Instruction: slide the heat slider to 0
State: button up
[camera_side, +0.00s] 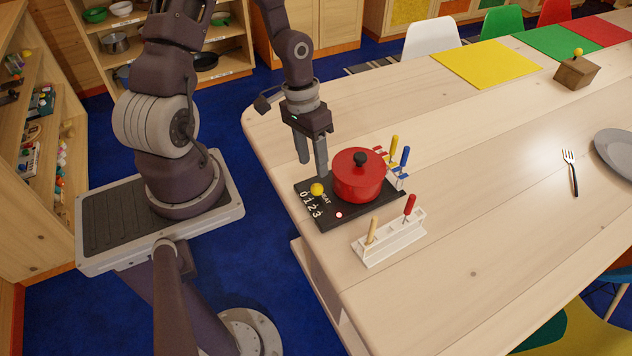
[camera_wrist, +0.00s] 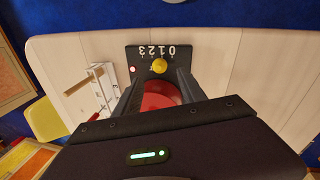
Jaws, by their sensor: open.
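The black hot plate (camera_side: 322,219) lies near the table's left end, with white marks 0 to 3 along one edge. The yellow slider knob (camera_side: 317,189) stands by these marks; it also shows in the wrist view (camera_wrist: 159,66). It appears near 1 or 2; the exact mark is unclear. A small red light (camera_side: 339,214) glows near the 3 end. A red pot (camera_side: 358,180) with a black lid knob sits on the plate. My gripper (camera_side: 312,167) is open and empty, close above the plate beside the pot. In the wrist view its fingertips (camera_wrist: 158,79) lie either side of the knob's line, apart from it.
A white rack (camera_side: 391,242) with a red-handled and a tan-handled tool stands right beside the plate. Yellow- and blue-handled tools (camera_side: 401,162) stand behind the pot. A fork (camera_side: 571,172), a grey plate (camera_side: 618,150) and a wooden box (camera_side: 576,73) are farther off.

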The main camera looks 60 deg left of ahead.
aim_at(316, 184)
jog(key=f, duration=0.2)
jog(key=d+f, duration=0.1)
jog(key=f, duration=0.4)
jog(key=shift+w+d, duration=0.1)
jog(key=shift+d, duration=0.05)
grip_shut()
dwell(1.1)
